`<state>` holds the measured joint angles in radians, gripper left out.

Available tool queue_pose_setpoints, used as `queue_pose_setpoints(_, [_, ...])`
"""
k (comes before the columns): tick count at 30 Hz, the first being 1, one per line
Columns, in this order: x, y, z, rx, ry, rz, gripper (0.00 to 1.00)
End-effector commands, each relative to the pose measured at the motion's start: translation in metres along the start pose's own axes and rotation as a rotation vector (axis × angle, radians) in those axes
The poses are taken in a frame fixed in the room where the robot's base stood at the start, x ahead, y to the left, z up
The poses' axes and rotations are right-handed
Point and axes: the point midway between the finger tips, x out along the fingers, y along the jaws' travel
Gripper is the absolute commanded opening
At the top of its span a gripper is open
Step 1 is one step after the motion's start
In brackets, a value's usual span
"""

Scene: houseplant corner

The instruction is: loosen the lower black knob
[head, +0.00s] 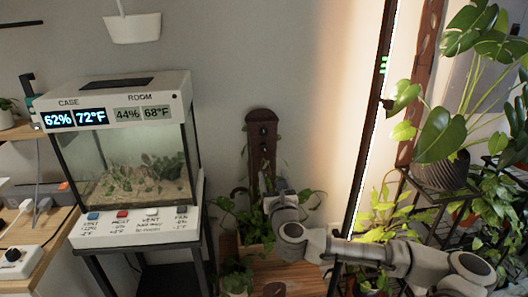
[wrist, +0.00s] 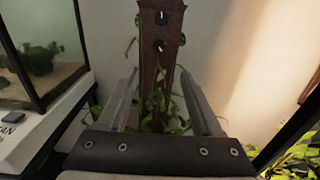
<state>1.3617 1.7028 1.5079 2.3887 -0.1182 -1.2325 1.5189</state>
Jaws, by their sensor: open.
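A dark brown wooden post (head: 262,165) stands against the wall behind a planter and carries two black knobs, one above the other. In the wrist view the upper knob (wrist: 161,17) and the lower knob (wrist: 159,45) are on the face of the post (wrist: 165,75), both with a small light mark. My gripper (wrist: 159,74) is open, its two fingers spread on either side of the post in the picture. The lower knob appears just beyond and above the fingertips, between them. Nothing is held, and neither finger appears to touch the knob.
Trailing green leaves (wrist: 155,105) grow around the lower post, between my fingers in the picture. A glass terrarium (head: 125,160) on a black stand is at left. A lit vertical light bar (head: 370,130) and a shelf of plants (head: 440,135) are at right.

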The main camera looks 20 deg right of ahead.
Motion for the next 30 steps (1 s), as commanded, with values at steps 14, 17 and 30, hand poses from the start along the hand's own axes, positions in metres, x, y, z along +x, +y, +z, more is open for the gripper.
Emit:
queue_pose_setpoints(14, [0.087, 0.002, -0.001, -0.004, 0.001, 0.003, 0.66])
queue_pose_setpoints(17, [0.105, 0.002, -0.001, -0.004, 0.000, 0.003, 0.66])
queue_pose_setpoints(30, [0.160, 0.002, -0.001, -0.004, 0.001, 0.004, 0.66])
